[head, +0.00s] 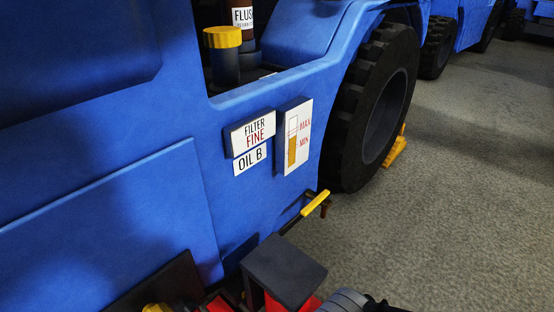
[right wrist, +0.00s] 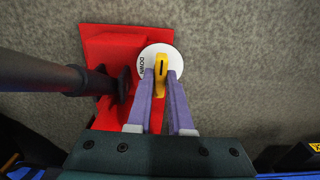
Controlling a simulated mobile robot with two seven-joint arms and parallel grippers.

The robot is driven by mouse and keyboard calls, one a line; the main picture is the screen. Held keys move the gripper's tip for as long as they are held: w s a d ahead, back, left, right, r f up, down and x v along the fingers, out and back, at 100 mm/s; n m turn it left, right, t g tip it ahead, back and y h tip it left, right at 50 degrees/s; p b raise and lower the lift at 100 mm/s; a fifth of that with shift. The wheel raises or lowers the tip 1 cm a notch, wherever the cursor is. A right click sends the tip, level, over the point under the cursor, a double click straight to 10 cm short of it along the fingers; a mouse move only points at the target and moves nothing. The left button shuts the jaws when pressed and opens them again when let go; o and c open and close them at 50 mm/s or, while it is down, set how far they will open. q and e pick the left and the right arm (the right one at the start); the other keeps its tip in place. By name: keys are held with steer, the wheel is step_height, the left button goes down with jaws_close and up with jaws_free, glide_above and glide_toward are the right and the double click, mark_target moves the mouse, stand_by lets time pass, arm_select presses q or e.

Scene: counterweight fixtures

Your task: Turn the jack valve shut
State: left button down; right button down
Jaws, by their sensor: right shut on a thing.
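The jack valve is a small yellow knob (right wrist: 160,88) on a white round dial (right wrist: 147,58) marked "DOWN", seen in the right wrist view. It sits on the red jack body (right wrist: 98,52). My right gripper (right wrist: 161,76) has its two purple fingers on either side of the knob, shut on it from above. In the head view, red parts (head: 307,304) show at the bottom edge beneath a dark block (head: 284,262); the knob and dial are hidden there. My left gripper is in neither view.
A dark bar (right wrist: 45,75) crosses the jack left of my right fingers. The blue vehicle (head: 100,150) fills the head view's left, with a yellow lever (head: 315,203) low on its side. A large black tyre (head: 362,110) stands behind. Grey floor (head: 460,200) is clear at right.

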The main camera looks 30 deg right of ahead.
stand_by(0.3)
steer(key=c, duration=0.8)
jaws_free()
step_height(320, 180, up, 9)
steer(key=p, duration=0.9)
steer(key=shift+r+p, duration=0.3)
steer(key=shift+r, duration=0.15)
